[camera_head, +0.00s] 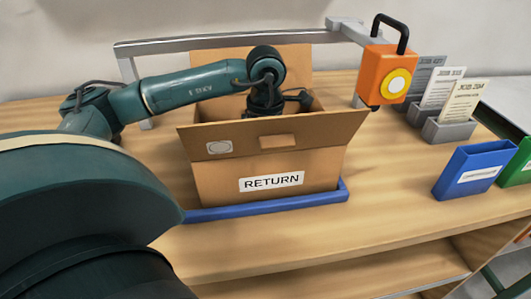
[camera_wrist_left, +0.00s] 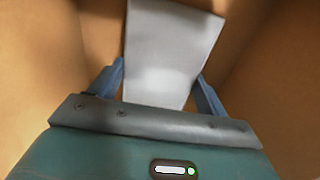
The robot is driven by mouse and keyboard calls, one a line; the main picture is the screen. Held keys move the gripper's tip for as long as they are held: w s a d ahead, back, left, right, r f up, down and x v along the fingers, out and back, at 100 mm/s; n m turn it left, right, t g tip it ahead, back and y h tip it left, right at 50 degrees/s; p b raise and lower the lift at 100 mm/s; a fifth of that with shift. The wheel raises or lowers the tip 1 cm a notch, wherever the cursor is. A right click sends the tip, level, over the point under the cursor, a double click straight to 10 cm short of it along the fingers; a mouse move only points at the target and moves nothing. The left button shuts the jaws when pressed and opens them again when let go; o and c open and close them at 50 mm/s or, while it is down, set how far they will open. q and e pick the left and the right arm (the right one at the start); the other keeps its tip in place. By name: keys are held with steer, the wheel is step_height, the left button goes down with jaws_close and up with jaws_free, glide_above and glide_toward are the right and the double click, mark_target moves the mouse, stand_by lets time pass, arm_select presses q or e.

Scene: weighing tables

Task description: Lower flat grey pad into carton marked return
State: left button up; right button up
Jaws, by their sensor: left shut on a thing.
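The carton (camera_head: 222,171) marked RETURN stands open on the wooden table, its flaps folded outward. My left arm reaches over from the left and its wrist goes down into the carton's opening; the fingertips are hidden by the front flap in the head view. In the left wrist view, my left gripper (camera_wrist_left: 160,88) is shut on the flat grey pad (camera_wrist_left: 172,45), with blue fingers on either side of it. Brown carton walls (camera_wrist_left: 35,60) surround the pad there. Whether the pad touches the carton floor cannot be told. My right gripper is not in view.
A blue tray edge (camera_head: 265,207) runs around the carton's base. Card holders (camera_head: 448,131), a blue bin (camera_head: 470,170) and a green bin (camera_head: 517,165) stand at the right. The table between carton and blue bin is clear.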

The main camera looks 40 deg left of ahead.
arm_select(q)
steer(key=o, duration=1)
steer(key=shift+f, duration=0.1)
step_height(320, 180, up, 13)
steer(key=p, duration=0.2)
